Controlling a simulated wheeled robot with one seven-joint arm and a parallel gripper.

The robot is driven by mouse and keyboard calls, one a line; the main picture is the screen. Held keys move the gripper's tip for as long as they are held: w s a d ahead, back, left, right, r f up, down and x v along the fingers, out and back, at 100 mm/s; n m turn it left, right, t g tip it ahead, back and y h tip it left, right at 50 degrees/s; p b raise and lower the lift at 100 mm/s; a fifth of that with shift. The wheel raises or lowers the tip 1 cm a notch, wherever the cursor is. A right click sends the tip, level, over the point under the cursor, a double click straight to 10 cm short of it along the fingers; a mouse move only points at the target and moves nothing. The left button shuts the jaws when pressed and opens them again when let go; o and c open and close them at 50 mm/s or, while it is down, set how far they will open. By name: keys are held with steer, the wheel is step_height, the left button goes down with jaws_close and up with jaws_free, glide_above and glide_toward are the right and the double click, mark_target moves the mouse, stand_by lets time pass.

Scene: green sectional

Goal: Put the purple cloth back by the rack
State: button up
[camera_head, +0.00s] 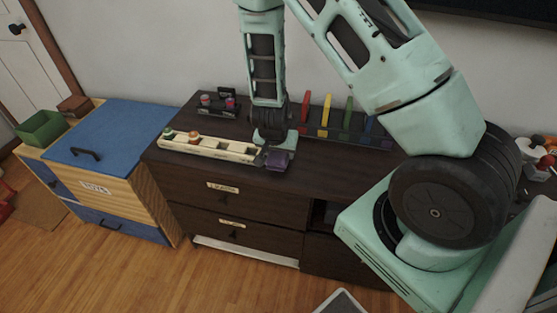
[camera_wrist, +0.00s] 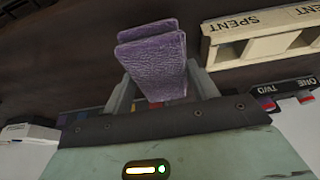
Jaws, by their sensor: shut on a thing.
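The purple cloth (camera_head: 278,160) is a folded block held in my gripper (camera_head: 272,146), low over the dark cabinet top. In the wrist view the cloth (camera_wrist: 155,55) sits between the two fingers of my gripper (camera_wrist: 160,88), which are shut on it. I cannot tell whether the cloth touches the cabinet top. The dark rack (camera_head: 335,132), with red, yellow, green and blue pieces standing in it, is behind and to the right of my gripper. My arm hides part of it.
A pale tray (camera_head: 232,150) marked SPENT lies close left of my gripper and holds small round items. A black holder (camera_head: 228,112) with red pieces stands behind it. The cabinet top (camera_head: 190,170) is clear along its front. A blue-topped chest (camera_head: 120,130) stands left.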

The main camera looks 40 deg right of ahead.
mark_target(278, 155)
steer(key=shift+f, duration=1.65)
steer(key=shift+f, duration=0.2)
steer(key=o, duration=1)
steer(key=shift+r, duration=0.15)
